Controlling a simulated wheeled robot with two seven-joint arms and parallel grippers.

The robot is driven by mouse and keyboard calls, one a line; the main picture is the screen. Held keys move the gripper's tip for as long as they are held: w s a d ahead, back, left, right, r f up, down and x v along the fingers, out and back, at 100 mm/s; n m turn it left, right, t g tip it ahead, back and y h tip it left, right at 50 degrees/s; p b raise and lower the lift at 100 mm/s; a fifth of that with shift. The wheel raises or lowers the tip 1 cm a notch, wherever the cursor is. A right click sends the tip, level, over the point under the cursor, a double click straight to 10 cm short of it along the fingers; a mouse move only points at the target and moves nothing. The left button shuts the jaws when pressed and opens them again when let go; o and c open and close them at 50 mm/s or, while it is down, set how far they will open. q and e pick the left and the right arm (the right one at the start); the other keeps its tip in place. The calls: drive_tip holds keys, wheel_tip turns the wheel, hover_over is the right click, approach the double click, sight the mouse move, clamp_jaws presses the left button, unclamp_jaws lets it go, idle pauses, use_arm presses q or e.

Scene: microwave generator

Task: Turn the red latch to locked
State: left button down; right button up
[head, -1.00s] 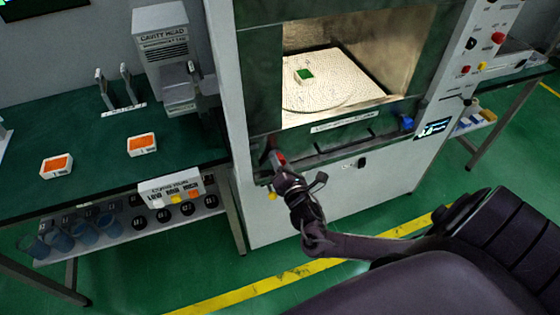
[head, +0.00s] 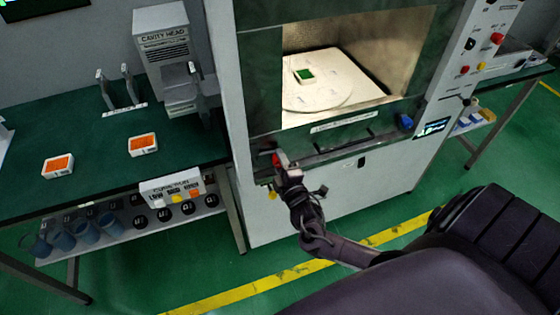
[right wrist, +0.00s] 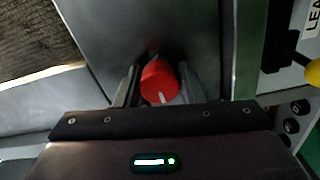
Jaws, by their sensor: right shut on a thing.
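The red latch (right wrist: 158,82) is a round red knob with a white mark, on the front panel of the microwave generator below the cavity opening. It also shows small in the head view (head: 275,160), partly hidden by my gripper. My right gripper (head: 280,163) is at the latch; in the right wrist view its two fingers (right wrist: 160,88) stand on either side of the knob, shut on it. The white mark points down, slightly tilted, in the wrist view. My left gripper is not in view.
The open cavity holds a round plate (head: 325,95) with a green-topped block (head: 304,76). A blue knob (head: 405,121) sits right on the same panel. Two orange-topped blocks (head: 58,166) lie on the green bench at left. A yellow knob (right wrist: 312,72) shows right in the wrist view.

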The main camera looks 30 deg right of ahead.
drive_tip(key=m, duration=0.5)
drive_tip(key=shift+a, duration=0.1)
drive_tip(key=shift+r+m, duration=0.1)
drive_tip(key=shift+m, duration=0.9)
drive_tip(key=shift+w, duration=0.1)
drive_tip(key=o, duration=1)
drive_tip(key=shift+c, duration=0.2)
drive_tip(key=b+v, duration=0.1)
drive_tip(key=v, duration=0.7)
